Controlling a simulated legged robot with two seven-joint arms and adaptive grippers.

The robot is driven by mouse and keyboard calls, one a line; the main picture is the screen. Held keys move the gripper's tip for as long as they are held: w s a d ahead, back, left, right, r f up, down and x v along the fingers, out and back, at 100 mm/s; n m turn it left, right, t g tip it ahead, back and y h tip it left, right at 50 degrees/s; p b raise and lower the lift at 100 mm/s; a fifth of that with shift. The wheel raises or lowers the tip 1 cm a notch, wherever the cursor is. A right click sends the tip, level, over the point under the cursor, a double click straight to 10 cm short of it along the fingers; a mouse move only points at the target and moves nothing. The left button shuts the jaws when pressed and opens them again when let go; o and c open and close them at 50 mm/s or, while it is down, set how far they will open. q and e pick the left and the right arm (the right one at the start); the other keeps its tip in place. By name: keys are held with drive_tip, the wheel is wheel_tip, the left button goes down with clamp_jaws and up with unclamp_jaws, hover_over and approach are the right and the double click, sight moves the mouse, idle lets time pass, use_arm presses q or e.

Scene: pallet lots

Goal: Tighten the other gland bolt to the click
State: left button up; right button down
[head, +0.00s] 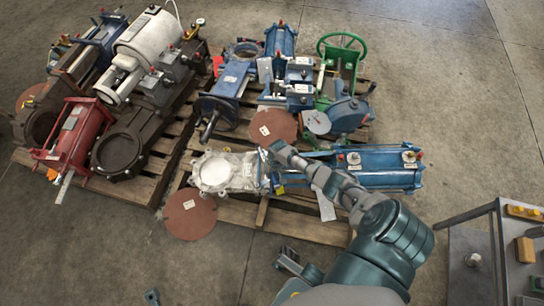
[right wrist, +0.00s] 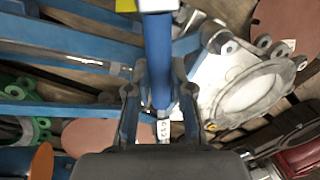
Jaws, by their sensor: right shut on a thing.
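My right gripper (head: 277,152) reaches over the front valve, beside its whitish body (head: 212,172). In the right wrist view, its two fingers (right wrist: 157,95) are shut on a blue bar-like tool handle (right wrist: 158,55), with a grey piece at the upper end. A small white label (right wrist: 163,131) shows below the handle. The valve's round opening (right wrist: 248,95) lies right of the fingers. Its blue actuator (head: 380,160) extends right in the head view. I cannot make out the gland bolts or whether the tool touches one. A small dark part at the head view's bottom edge may be my left gripper (head: 152,297).
Wooden pallets (head: 285,222) carry the valves. Behind are blue valves (head: 228,80) and a green handwheel valve (head: 343,50). A red-framed valve (head: 70,135) stands at left. Reddish discs (head: 190,214) lie around. A metal stand (head: 475,260) is at right.

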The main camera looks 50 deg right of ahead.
drive_tip(key=shift+w+r, duration=0.1)
drive_tip(key=shift+w, duration=0.05)
drive_tip(key=shift+w+a+m+p, duration=0.3)
drive_tip(key=shift+w+a+m, duration=0.1)
drive_tip(key=shift+a+m, duration=0.25)
drive_tip(key=shift+a, duration=0.1)
drive_tip(key=shift+w+a+m, duration=0.35)
drive_tip(key=shift+a, duration=0.15)
drive_tip(key=shift+w+a, duration=0.15)
idle(0.6)
drive_tip(key=shift+w+a+f+m+t, duration=0.2)
drive_tip(key=shift+w+a+m+t, duration=0.1)
drive_tip(key=shift+w+a+m, duration=0.3)
drive_tip(key=shift+a, duration=0.1)
idle(0.4)
